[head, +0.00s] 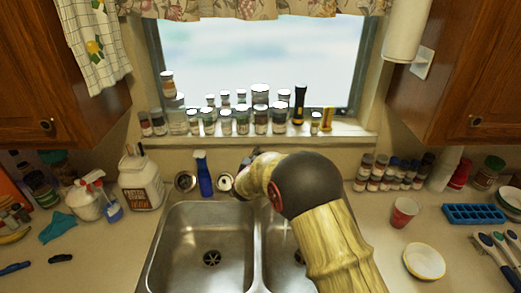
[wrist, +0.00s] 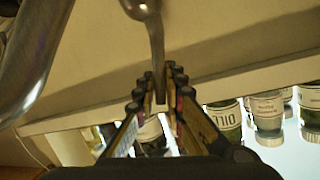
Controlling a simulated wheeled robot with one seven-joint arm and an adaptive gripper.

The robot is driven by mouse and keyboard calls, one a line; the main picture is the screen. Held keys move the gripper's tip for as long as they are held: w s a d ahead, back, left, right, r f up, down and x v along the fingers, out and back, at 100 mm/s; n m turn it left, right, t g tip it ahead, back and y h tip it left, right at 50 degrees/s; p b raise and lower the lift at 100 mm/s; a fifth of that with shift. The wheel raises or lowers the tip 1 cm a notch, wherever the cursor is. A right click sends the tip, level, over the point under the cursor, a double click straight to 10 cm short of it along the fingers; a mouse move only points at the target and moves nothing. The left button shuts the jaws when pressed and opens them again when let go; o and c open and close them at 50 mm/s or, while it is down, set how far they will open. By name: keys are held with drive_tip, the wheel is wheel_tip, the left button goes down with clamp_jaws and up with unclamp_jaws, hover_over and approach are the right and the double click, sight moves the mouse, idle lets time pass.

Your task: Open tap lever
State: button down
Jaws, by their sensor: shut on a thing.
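The tap lever (wrist: 156,45) is a smooth grey metal bar in the wrist view. It runs down from the top edge, and its narrow end lies between the fingers of my gripper (wrist: 160,88). The dark, ridged fingers are close on both sides of it, shut on the lever. A curved shiny metal pipe (wrist: 32,55), likely the tap's spout, shows at the left of the wrist view. In the head view my arm bends over the back of the sink and hides most of the tap and the lever.
A double steel sink (head: 200,235) sits below my arm. A blue spray bottle (head: 204,178) and a white jug (head: 141,182) stand left of the arm. Jars crowd the window sill (head: 345,131). Spice jars and a red cup (head: 404,212) stand to the right.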

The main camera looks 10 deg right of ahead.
drive_tip(key=shift+w+r+p, duration=0.1)
drive_tip(key=shift+w+p, duration=0.05)
drive_tip(key=shift+p, duration=0.45)
drive_tip(key=c, duration=1.9)
unclamp_jaws()
drive_tip(key=v, duration=1.2)
drive_tip(key=shift+w+a+r, duration=0.1)
drive_tip(key=shift+w, duration=0.05)
